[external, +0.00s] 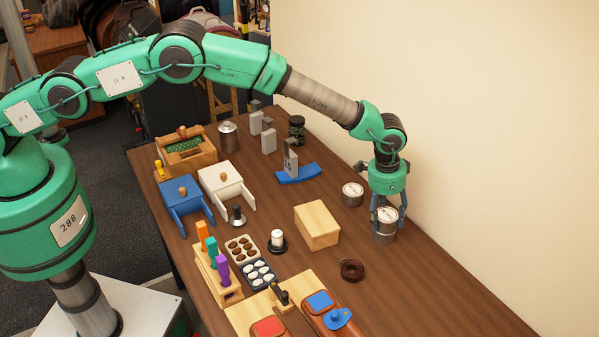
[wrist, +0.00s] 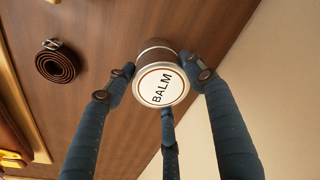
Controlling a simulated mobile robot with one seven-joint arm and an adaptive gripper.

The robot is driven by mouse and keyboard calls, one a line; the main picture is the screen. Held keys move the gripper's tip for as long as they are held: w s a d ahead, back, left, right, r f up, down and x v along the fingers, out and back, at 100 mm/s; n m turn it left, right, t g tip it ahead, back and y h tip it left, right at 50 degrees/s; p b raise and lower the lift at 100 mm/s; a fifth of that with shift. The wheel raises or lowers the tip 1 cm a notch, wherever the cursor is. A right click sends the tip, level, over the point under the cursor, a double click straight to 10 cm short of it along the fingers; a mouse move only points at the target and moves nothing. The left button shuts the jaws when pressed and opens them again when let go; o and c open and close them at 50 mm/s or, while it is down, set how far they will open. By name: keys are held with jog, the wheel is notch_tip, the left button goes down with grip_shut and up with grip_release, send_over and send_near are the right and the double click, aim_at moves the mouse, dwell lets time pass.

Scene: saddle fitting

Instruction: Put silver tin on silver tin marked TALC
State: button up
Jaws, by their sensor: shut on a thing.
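My gripper (external: 388,214) has its blue fingers closed around a silver tin (wrist: 160,87) with a white lid that reads BALM. The held tin is upright over the right side of the table. A second silver tin body (external: 385,238) shows directly below it, and part of it shows behind the held tin in the wrist view (wrist: 155,54). The two look lined up; I cannot tell whether they touch. The lower tin's lid and marking are hidden. Another silver tin (external: 352,194) with a white lid stands just left of my gripper; its lettering is too small to read.
A wooden block (external: 317,226) and a coiled brown strap (external: 351,270) lie left and in front of the tins. The wall (external: 470,130) runs close along the right. The table's front right is clear.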

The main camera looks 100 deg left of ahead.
aim_at(382, 215)
jog(key=shift+f, duration=0.2)
jog(key=o, duration=1.3)
jog(key=shift+r, duration=0.2)
notch_tip(382, 215, up, 12)
jog(key=s, duration=0.1)
jog(key=shift+s+d+b, duration=0.2)
jog(key=shift+b, duration=0.1)
